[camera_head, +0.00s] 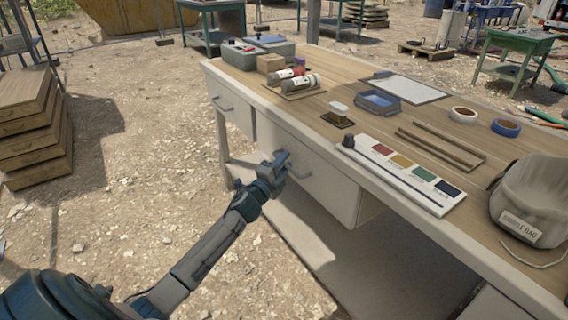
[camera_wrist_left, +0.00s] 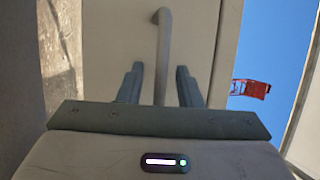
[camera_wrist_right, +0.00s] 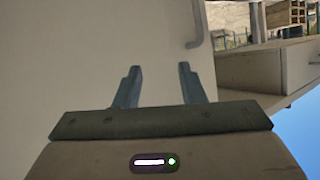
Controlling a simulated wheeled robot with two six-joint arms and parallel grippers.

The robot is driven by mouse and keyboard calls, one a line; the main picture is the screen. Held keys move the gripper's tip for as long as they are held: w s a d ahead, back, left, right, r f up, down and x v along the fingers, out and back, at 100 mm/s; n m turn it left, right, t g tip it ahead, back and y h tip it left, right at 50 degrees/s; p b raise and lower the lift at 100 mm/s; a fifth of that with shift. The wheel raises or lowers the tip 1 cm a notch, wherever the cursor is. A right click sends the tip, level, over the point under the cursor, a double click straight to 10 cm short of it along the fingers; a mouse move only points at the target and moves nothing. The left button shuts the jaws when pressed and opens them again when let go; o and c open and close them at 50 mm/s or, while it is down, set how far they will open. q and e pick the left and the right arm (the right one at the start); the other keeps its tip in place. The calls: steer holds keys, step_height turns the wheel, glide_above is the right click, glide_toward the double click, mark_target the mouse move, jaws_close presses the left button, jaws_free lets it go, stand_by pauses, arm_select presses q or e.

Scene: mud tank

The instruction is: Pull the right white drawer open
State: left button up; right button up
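The right white drawer (camera_head: 328,188) sits under the wooden-topped workbench, and its front looks flush with the bench. My left gripper (camera_head: 280,166) is at this drawer's bar handle (camera_head: 300,172). In the left wrist view the handle (camera_wrist_left: 163,50) runs between the two open fingers of the left gripper (camera_wrist_left: 160,85), with a gap on each side. The left white drawer (camera_head: 236,110) is shut, with its own handle (camera_head: 222,105). My right gripper (camera_wrist_right: 158,85) is open and empty, facing a plain pale surface; it is not in the head view.
The bench top (camera_head: 330,75) carries several items: a color-swatch board (camera_head: 405,172), a blue tray (camera_head: 378,102), tape rolls and a grey bag (camera_head: 533,190). Stacked wooden trays (camera_head: 35,130) stand at the left. The gravel ground before the drawers is clear apart from my arm.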

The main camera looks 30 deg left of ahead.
arm_select(q)
jaws_close()
